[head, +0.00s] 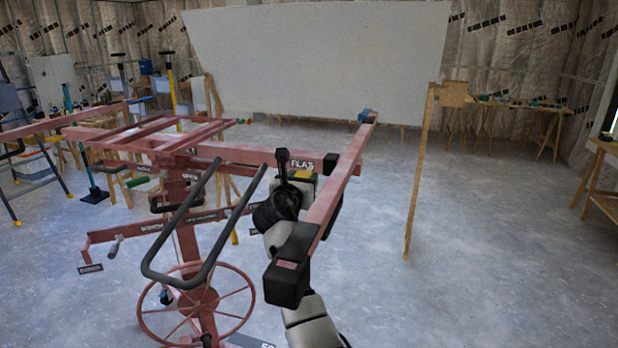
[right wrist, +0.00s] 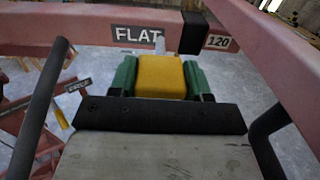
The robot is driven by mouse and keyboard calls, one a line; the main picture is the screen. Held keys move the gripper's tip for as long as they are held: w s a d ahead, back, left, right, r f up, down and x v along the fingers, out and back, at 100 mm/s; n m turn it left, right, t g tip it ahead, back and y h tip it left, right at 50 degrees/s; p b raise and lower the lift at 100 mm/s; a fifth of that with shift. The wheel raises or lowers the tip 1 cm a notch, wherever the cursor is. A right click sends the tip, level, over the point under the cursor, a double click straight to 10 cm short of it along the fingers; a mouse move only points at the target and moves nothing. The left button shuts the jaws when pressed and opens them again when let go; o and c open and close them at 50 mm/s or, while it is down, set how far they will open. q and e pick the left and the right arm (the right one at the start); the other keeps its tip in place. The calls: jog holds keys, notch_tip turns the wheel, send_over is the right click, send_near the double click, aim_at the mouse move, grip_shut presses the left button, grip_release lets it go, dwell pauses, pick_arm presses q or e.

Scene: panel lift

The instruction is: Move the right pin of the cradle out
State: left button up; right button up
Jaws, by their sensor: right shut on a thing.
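The red cradle (head: 240,154) of the panel lift stands left of centre in the head view, with a FLAT label on its near beam. The right pin's yellow grip (right wrist: 161,77) is between the green fingers of my right gripper (right wrist: 160,66), which is shut on it. A short grey piece of the pin shows beyond the grip, close to the beam by the FLAT label (right wrist: 137,35). I cannot tell how deep the pin sits. In the head view the yellow grip (head: 301,174) is small and partly hidden by my wrist. My left gripper is not in view.
A red side arm (head: 338,185) with black ends runs close to the right of my wrist. A dark looped handle (head: 190,232) and a red wheel (head: 196,305) are to the left. A white panel (head: 315,55) stands behind.

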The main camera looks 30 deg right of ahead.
jog(key=shift+a+f, duration=0.1)
jog(key=o, duration=1)
jog(key=shift+o, duration=1.4)
jog(key=shift+s, duration=0.1)
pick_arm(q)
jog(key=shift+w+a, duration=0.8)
pick_arm(e)
jog(key=shift+s+a, duration=0.2)
jog(key=shift+a, duration=0.1)
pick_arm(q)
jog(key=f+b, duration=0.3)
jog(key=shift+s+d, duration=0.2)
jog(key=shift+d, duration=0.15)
pick_arm(e)
jog(key=v, duration=0.9)
jog(key=shift+s+a, duration=0.25)
jog(key=shift+s, duration=0.1)
